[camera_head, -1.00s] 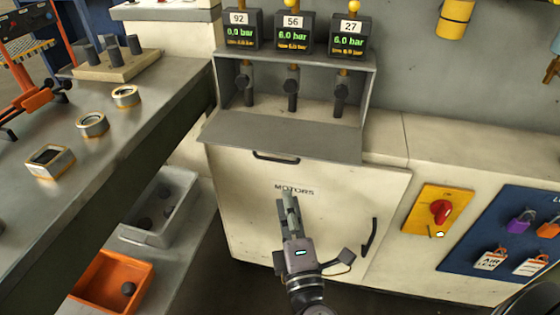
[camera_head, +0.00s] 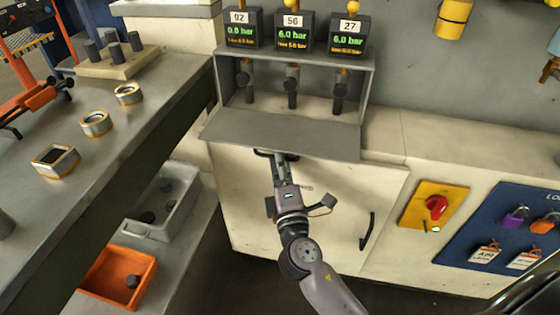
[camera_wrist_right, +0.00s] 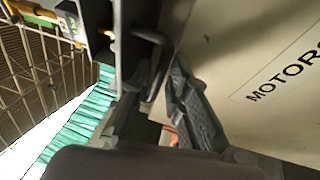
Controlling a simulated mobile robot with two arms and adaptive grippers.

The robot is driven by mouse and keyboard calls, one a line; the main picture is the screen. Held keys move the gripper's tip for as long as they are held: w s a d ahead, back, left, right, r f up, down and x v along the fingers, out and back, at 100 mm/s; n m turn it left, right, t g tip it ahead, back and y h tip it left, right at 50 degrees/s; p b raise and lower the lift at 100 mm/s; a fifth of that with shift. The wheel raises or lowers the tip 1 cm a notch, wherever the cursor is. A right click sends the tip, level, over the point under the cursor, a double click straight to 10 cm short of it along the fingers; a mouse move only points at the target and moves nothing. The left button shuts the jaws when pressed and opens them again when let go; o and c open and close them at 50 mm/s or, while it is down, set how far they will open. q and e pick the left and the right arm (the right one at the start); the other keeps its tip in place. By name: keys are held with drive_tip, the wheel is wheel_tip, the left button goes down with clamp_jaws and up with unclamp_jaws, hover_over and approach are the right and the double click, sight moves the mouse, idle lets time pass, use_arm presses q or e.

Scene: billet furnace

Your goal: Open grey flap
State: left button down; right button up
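The grey flap (camera_head: 280,135) is a flat panel jutting out below the grey box with three valves; the box front stands uncovered. A black handle (camera_head: 262,153) sits just under the flap's front edge, above the white MOTORS panel (camera_head: 325,190); I cannot tell which part it belongs to. My right gripper (camera_head: 280,157) is at this handle and covers part of it. In the right wrist view, the right gripper's (camera_wrist_right: 160,80) fingers are apart, with the dark bent handle (camera_wrist_right: 158,65) between them; contact is unclear. My left gripper is not in view.
Three pressure gauges (camera_head: 294,31) stand on top of the box. A second black handle (camera_head: 367,231) is on the white front. A red switch on a yellow plate (camera_head: 436,207) and a blue lockout board (camera_head: 512,230) are at right. A steel bench (camera_head: 110,165) is at left.

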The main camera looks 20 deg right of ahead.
drive_tip(key=shift+c, duration=0.5)
clamp_jaws()
